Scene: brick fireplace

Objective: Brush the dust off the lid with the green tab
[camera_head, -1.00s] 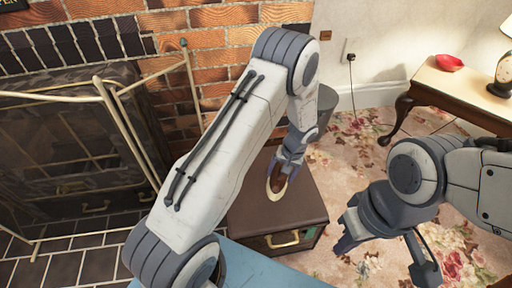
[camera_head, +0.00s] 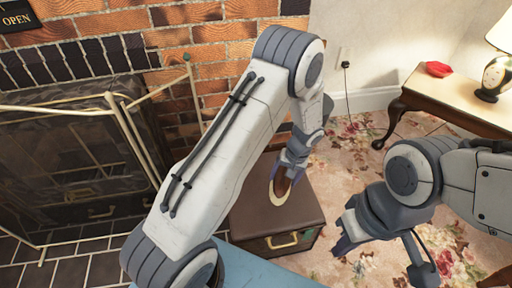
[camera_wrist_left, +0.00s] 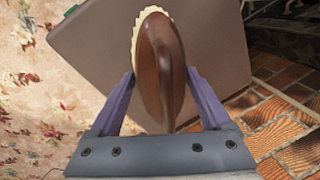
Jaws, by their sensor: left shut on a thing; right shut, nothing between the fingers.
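The brown box (camera_head: 250,215) stands on the floor beyond my blue-grey base, its flat brown lid on top. A gold handle (camera_head: 283,240) is on its front. A small green patch (camera_head: 308,234) shows near its front right corner; green also shows at the lid's corner (camera_wrist_left: 72,11) in the left wrist view. My left gripper (camera_head: 290,166) is shut on a brown oval brush (camera_wrist_left: 160,60) with pale bristles, over the lid's right part. I cannot tell whether the bristles touch it. No dust is clearly visible. My right gripper (camera_head: 345,235) is shut and empty, right of the box.
A brass fire screen (camera_head: 120,105) and brick fireplace are at the left. A wooden side table (camera_head: 455,95) with a red dish (camera_head: 438,68) and a lamp (camera_head: 495,70) is at the right. Floral carpet lies open between box and table.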

